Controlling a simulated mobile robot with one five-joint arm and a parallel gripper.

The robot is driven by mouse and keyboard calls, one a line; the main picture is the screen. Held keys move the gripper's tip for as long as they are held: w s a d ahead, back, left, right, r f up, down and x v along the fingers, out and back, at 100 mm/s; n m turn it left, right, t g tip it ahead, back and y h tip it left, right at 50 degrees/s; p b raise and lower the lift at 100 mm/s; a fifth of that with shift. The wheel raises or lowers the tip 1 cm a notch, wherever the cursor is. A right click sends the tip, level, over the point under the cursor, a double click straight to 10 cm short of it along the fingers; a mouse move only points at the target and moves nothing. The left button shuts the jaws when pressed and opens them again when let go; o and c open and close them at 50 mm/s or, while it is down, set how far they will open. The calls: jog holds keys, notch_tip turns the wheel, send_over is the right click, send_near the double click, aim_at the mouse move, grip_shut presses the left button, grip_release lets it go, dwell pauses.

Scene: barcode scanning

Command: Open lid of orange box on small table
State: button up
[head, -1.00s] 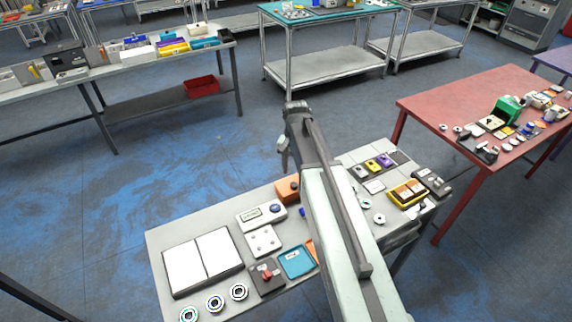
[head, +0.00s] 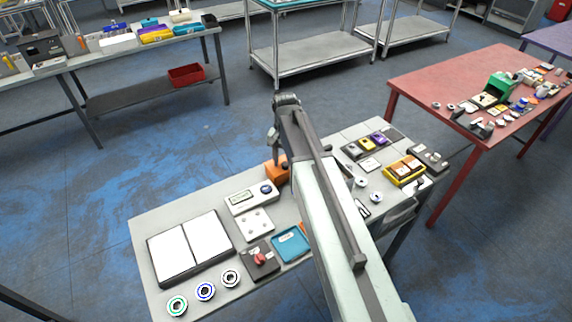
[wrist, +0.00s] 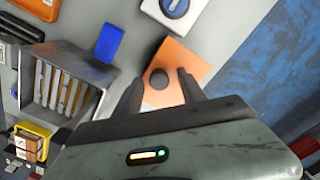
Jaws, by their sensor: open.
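The orange box (head: 274,173) stands at the back edge of the small grey table (head: 160,215), partly behind my arm in the head view. In the wrist view the orange box (wrist: 188,62) has a dark round knob (wrist: 158,78) on its top. My gripper (wrist: 160,88) is open and empty, with one finger on each side of the knob as seen from the wrist. I cannot tell whether the fingers touch the box. In the head view my gripper (head: 281,157) hangs just above the box.
A white device with a blue button (head: 252,197) stands left of the box. A teal tray (head: 291,243) lies in front. In the wrist view, a blue item (wrist: 109,42) and a grey slotted bin (wrist: 66,85) are on the left. Blue floor lies beyond the table's back edge.

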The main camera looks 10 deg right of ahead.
grip_shut()
dwell(1.3)
